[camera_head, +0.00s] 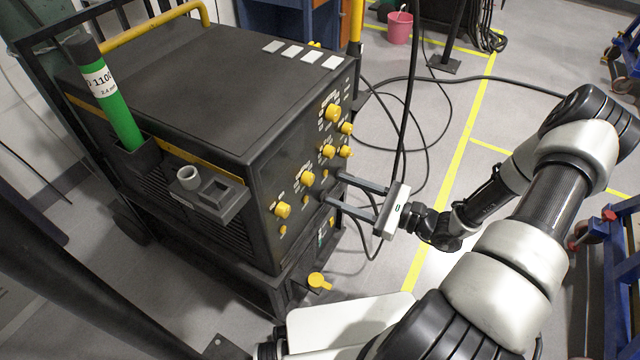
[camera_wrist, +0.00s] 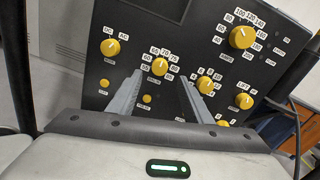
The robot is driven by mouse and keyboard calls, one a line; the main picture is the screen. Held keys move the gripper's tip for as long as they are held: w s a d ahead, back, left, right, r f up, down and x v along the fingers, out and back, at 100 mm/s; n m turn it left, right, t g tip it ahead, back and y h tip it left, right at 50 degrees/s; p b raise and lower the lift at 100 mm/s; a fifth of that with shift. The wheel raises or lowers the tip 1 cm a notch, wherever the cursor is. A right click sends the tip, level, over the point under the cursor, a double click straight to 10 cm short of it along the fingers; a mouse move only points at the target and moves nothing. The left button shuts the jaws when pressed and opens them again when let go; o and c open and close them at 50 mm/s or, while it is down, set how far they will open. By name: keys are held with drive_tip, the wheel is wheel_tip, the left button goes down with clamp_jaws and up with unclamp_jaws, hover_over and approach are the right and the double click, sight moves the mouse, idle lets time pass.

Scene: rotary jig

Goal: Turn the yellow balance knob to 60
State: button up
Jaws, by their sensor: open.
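Several yellow knobs sit on the black front panel of the welding machine. The knob with a number scale around it that includes 60 and 70, which looks like the balance knob (camera_wrist: 160,67), shows between my fingertips in the wrist view. The same knob appears in the head view (camera_head: 308,178). Its name label and exact pointer setting are too small to read. My gripper (camera_head: 333,188) is open and empty, its two fingers pointing at the panel. In the wrist view the fingertips (camera_wrist: 160,80) lie either side of the knob, apparently short of it.
A DC/AC knob (camera_wrist: 110,47) is to the left, a larger knob (camera_wrist: 242,37) to the upper right, and other knobs sit close by. A bracket with a cup (camera_head: 189,178) sticks out at the machine's left. Cables (camera_head: 405,110) hang behind my gripper.

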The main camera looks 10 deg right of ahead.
sight(312, 180)
drive_tip(key=x, duration=0.6)
drive_tip(key=shift+w+a+b, duration=0.2)
drive_tip(key=shift+a+b, duration=0.05)
drive_tip(key=shift+b, duration=0.05)
drive_tip(key=c, duration=1.1)
